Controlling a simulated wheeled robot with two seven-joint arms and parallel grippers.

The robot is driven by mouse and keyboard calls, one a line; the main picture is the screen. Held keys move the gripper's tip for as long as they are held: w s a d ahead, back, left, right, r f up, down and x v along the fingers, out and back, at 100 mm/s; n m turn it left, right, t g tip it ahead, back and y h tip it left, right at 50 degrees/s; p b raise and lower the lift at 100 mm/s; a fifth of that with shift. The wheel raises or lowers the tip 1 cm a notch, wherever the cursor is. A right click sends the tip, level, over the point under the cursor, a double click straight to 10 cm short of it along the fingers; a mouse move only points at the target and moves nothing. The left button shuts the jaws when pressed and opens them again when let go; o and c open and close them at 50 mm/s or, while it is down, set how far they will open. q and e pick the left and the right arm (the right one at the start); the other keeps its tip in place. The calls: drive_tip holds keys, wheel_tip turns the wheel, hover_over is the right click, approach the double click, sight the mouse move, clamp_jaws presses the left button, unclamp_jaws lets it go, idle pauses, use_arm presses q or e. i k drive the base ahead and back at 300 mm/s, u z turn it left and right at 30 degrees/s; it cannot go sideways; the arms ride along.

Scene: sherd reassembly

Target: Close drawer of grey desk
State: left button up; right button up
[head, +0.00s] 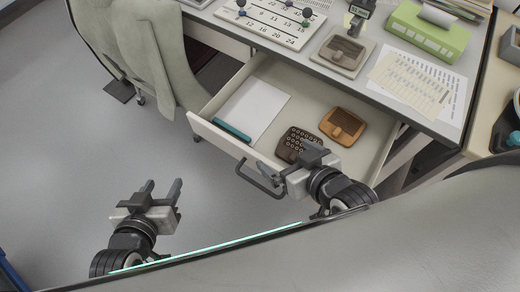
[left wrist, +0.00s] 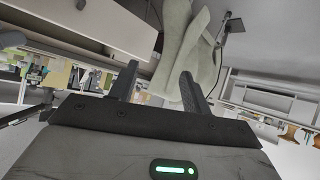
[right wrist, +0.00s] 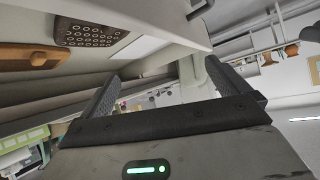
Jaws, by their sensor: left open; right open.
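The white drawer (head: 220,134) of the grey desk (head: 290,57) stands pulled far out in the head view. Its dark bar handle (head: 258,183) is on the front face. In the drawer lie white paper (head: 257,104), a teal stick-like item (head: 231,131), a dark item with round keys (head: 297,143) and an orange-brown item (head: 343,126). My right gripper (head: 287,163) is open at the drawer front, just right of the handle; contact cannot be told. The drawer also shows overhead in the right wrist view (right wrist: 195,35). My left gripper (head: 161,186) is open and empty, away from the drawer at lower left.
A cloth-covered chair (head: 150,50) stands left of the drawer. The desktop carries a calendar board (head: 270,20), a brown-topped stand (head: 343,50), a green box (head: 428,32) and papers (head: 410,82). The floor (head: 110,160) between chair and left gripper is clear.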

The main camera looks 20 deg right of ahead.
sight(312, 99)
drive_tip(key=z, duration=0.6)
drive_tip(key=k, duration=1.15)
drive_tip(key=z, duration=0.45)
drive_tip(key=i, duration=0.5)
drive_tip(key=u, duration=0.05)
